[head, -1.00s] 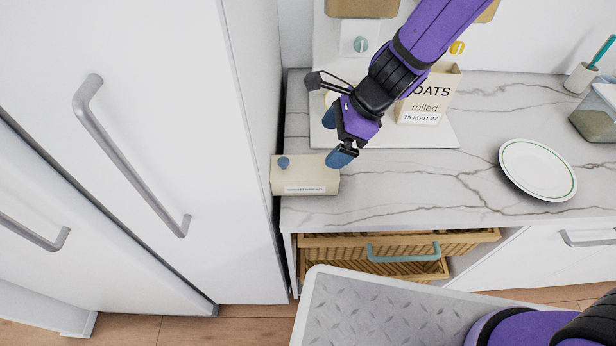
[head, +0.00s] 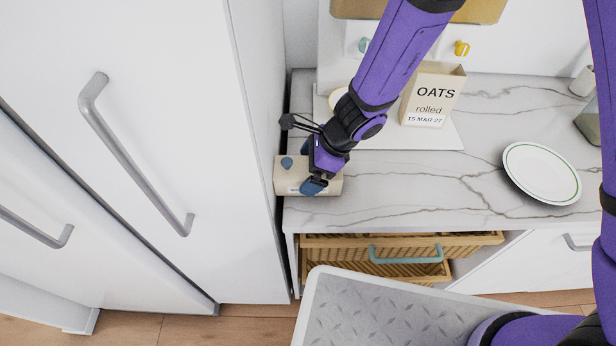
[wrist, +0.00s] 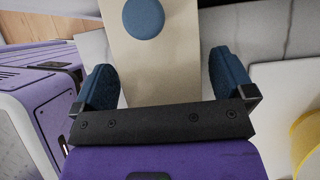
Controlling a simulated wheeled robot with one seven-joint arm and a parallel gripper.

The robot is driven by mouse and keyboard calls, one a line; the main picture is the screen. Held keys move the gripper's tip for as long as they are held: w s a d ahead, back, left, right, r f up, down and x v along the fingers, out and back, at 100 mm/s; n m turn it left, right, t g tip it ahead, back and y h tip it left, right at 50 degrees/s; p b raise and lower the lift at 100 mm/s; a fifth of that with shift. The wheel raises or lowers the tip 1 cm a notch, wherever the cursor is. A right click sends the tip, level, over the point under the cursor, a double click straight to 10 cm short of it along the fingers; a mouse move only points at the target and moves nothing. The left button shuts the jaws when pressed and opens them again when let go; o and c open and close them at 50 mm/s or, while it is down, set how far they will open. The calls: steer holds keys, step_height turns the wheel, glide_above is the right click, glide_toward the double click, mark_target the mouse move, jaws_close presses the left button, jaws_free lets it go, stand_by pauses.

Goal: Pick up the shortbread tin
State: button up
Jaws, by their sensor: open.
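The shortbread tin (head: 292,178) is a cream box with a blue knob on top and a label on its front. It sits at the left front corner of the marble counter, and my gripper hides part of it. In the wrist view the tin (wrist: 172,50) lies between and beyond my fingers, its blue knob near the top edge. My gripper (head: 311,170) is at the right part of the tin. In the wrist view my gripper (wrist: 165,82) is open, with one blue fingertip on each side of the tin; contact cannot be told.
A tall white cabinet (head: 150,150) with grey handles stands close on the left. An oats box (head: 432,95) stands behind on a white board (head: 400,136). A white plate (head: 541,172) lies to the right. A wicker drawer (head: 405,245) is below the counter edge.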

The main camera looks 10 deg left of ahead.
steer(key=shift+a+f, duration=0.2)
steer(key=shift+f, duration=0.15)
steer(key=c, duration=1)
steer(key=shift+r, duration=0.1)
